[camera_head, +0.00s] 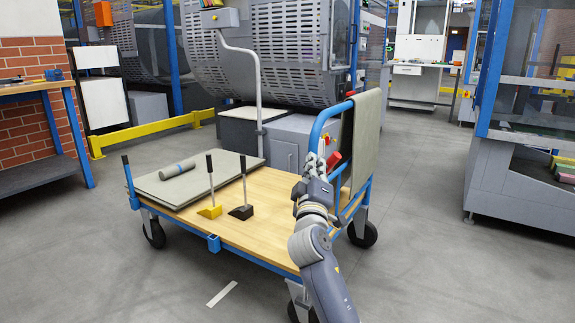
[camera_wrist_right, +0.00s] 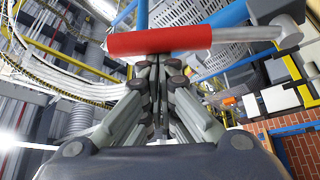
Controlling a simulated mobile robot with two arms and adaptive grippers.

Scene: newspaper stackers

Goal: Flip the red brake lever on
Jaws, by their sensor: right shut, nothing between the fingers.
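The red brake lever (camera_head: 333,161) is at the blue handle frame of the cart (camera_head: 263,193), right beside my right gripper. In the right wrist view the red grip of the lever (camera_wrist_right: 160,41) lies across the picture, with a grey metal rod running right to a grey bracket. My right gripper (camera_head: 313,160) is shut and empty. Its fingertips, also in the right wrist view (camera_wrist_right: 155,62), are just below the red grip in the picture; whether they touch it I cannot tell. My left gripper is out of view.
The cart's wooden deck carries a grey sheet stack (camera_head: 180,184), a rolled paper (camera_head: 177,170), a yellow-based lever (camera_head: 211,209) and a black-based lever (camera_head: 242,211). A grey cloth (camera_head: 367,135) hangs on the blue frame. Grey floor (camera_head: 430,215) is open to the right.

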